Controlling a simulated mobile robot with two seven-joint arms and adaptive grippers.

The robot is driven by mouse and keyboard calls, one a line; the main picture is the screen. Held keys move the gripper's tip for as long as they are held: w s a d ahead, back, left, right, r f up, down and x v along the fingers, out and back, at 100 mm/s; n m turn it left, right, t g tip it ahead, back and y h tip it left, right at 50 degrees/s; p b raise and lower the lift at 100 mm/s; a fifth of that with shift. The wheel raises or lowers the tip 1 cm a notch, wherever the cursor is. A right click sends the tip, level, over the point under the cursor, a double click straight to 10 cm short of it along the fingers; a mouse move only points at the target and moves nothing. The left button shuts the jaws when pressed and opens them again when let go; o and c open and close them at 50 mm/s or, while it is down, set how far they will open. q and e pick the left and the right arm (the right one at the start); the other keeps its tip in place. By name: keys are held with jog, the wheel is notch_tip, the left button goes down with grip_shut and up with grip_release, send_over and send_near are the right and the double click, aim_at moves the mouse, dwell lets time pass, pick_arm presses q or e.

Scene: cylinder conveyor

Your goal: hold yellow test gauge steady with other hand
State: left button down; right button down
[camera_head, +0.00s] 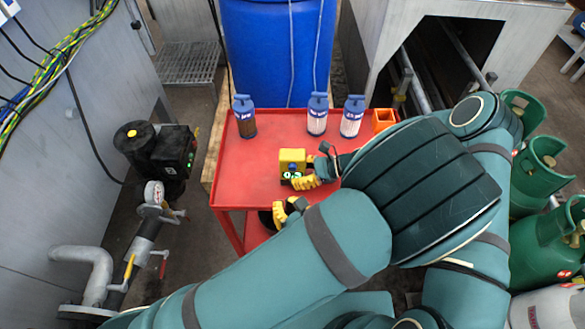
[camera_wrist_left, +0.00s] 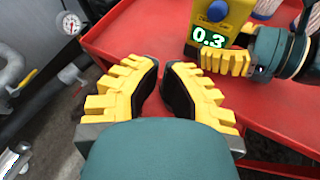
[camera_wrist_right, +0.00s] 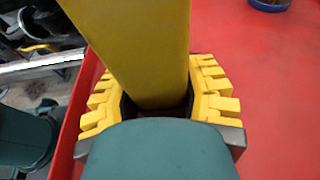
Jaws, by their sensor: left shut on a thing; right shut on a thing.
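The yellow test gauge (camera_head: 292,157) is at the middle of the red tray table, with a blue button and a lit green readout. In the left wrist view the gauge (camera_wrist_left: 221,14) reads 0.3. My right gripper (camera_head: 308,181) is shut on it; the right wrist view shows the gauge's yellow body (camera_wrist_right: 145,45) between the fingers of that gripper (camera_wrist_right: 160,95). My left gripper (camera_head: 285,211) is at the table's front edge, nearer and lower than the gauge and apart from it. In the left wrist view its fingers (camera_wrist_left: 161,80) stand a little apart, with nothing visible between them.
Blue-topped cylinders (camera_head: 244,117) (camera_head: 317,114) (camera_head: 351,117) and an orange box (camera_head: 383,119) stand along the back of the red table (camera_head: 240,180). A blue drum (camera_head: 278,50) is behind. A dial gauge (camera_head: 154,193) and pipes are left; green gas bottles (camera_head: 540,170) are right.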

pick_arm(q)
jog(key=w, duration=0.6)
jog(key=shift+w, duration=0.2)
jog(key=shift+w, duration=0.15)
dwell(1.2)
jog(key=shift+w, duration=0.3)
jog(key=shift+w, duration=0.45)
dwell(0.7)
dwell(0.3)
jog(key=shift+s, duration=0.9)
jog(key=shift+s, duration=2.5)
